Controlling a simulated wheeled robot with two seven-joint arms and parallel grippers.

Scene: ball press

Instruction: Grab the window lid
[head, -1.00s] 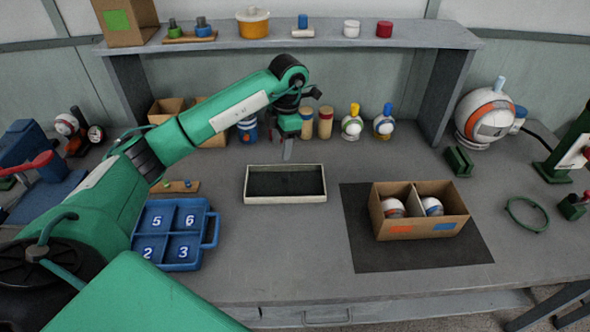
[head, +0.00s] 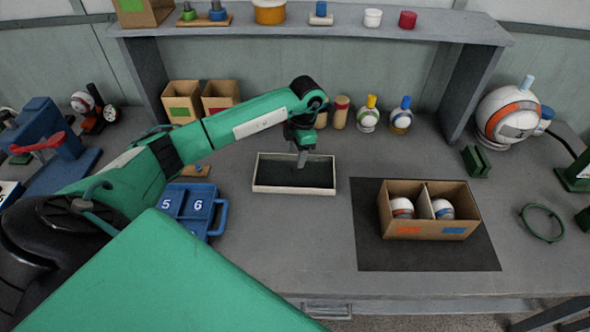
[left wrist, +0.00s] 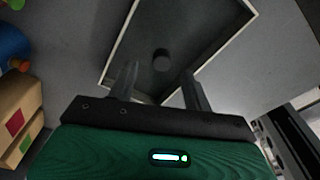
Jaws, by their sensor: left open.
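A pale-rimmed rectangular piece with a dark inside (head: 262,186) lies flat on the bench; I take it for the window lid. In the left wrist view its pale rim and dark panel (left wrist: 205,45) show below the fingers, with a short dark round knob (left wrist: 161,60) in the middle. My left gripper (head: 302,160) points down over this piece. In the left wrist view its two fingers (left wrist: 160,80) are apart and empty, lined up on either side of the knob. Whether the fingertips are level with the knob I cannot tell. My right gripper is not in view.
A blue numbered tray (head: 191,208) stands left of the piece. A divided cardboard box (head: 430,228) with balls sits on a dark mat (head: 385,258) at right. Small cartons (head: 220,95) and ball figures (head: 369,118) stand behind. The bench in front is clear.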

